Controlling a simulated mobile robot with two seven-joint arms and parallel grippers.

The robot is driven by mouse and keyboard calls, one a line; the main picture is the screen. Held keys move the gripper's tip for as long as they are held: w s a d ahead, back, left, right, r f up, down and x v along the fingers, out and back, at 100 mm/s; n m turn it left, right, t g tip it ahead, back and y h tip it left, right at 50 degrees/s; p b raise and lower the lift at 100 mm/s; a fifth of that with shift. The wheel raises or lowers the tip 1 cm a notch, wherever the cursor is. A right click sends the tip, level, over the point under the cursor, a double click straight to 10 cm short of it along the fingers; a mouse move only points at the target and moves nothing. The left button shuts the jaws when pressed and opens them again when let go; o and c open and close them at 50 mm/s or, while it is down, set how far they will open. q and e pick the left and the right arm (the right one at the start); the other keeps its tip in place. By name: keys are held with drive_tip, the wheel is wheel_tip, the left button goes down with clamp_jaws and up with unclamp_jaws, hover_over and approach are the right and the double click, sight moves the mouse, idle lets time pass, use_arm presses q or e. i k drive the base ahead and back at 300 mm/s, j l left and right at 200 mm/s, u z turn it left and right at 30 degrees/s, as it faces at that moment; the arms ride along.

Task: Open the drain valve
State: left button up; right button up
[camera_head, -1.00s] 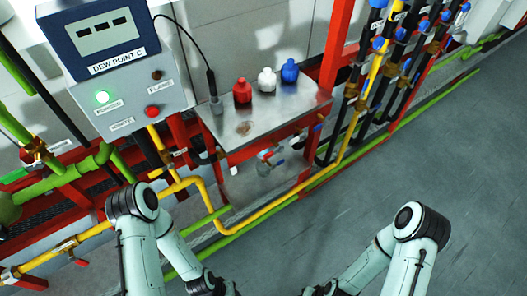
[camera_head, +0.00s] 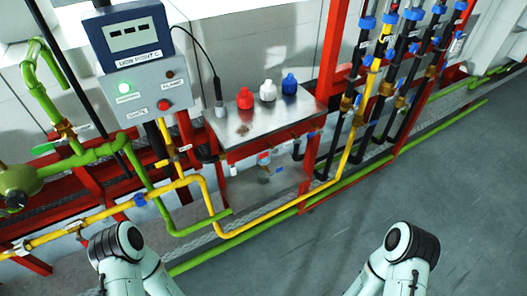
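A small valve-like fitting (camera_head: 264,158) with red and blue parts shows under the metal table (camera_head: 215,128). It is too small to read, and I cannot tell whether it is the drain valve or how its handle stands. Other valves sit on the pipes, including a blue-handled one (camera_head: 139,200) on the yellow pipe at left and several blue-capped ones on the upright pipes at right. My two arms show at the bottom edge, left and right of the middle. Both grippers are below the picture and out of view.
A control box (camera_head: 148,90) with a green light and red button stands at the left of the table. Red, white and blue bottles (camera_head: 267,89) stand on the table. A yellow pipe (camera_head: 285,215) and a green pipe run low in front. The grey floor (camera_head: 430,190) at right is clear.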

sight(271, 173)
drive_tip(key=i+l+u, duration=0.35)
drive_tip(key=i+l, duration=0.2)
drive_tip(key=i+j, duration=0.15)
drive_tip(key=i, duration=0.3)
